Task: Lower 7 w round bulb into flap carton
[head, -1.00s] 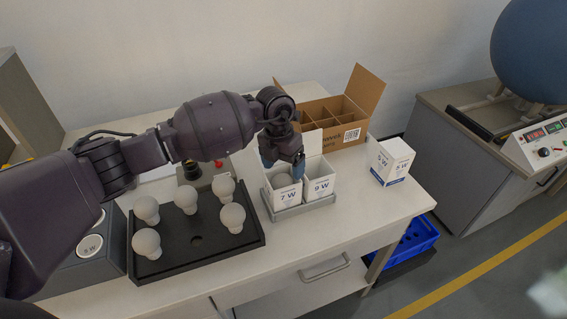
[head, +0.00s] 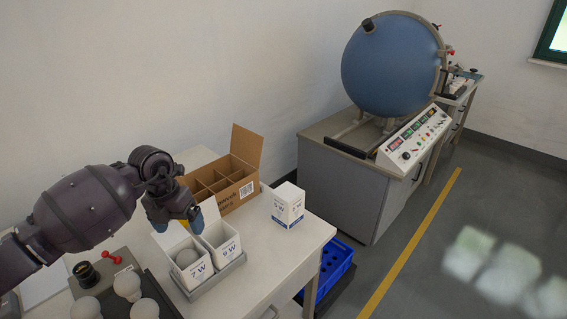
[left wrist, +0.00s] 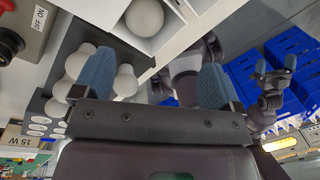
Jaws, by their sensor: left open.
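The 7 W flap carton (head: 198,274) is white and stands open in a grey tray (head: 216,276), left of the 9 W carton (head: 229,253). A round white bulb (head: 187,257) sits inside the 7 W carton; its top shows in the opening. The bulb also shows in the left wrist view (left wrist: 144,17), within the carton walls. My left gripper (head: 178,223) is open and empty, above the back of the cartons, apart from the bulb. Its blue fingers stand wide apart in the left wrist view (left wrist: 156,78). My right gripper (left wrist: 274,68) shows at that view's right, fingers apart.
A brown divided box (head: 215,190) stands behind the cartons. A 5 W carton (head: 288,204) stands to the right. Several bulbs (head: 127,284) stand in a dark rack at lower left. A blue crate (head: 333,268) is below the table edge. A blue sphere (head: 392,65) stands beyond.

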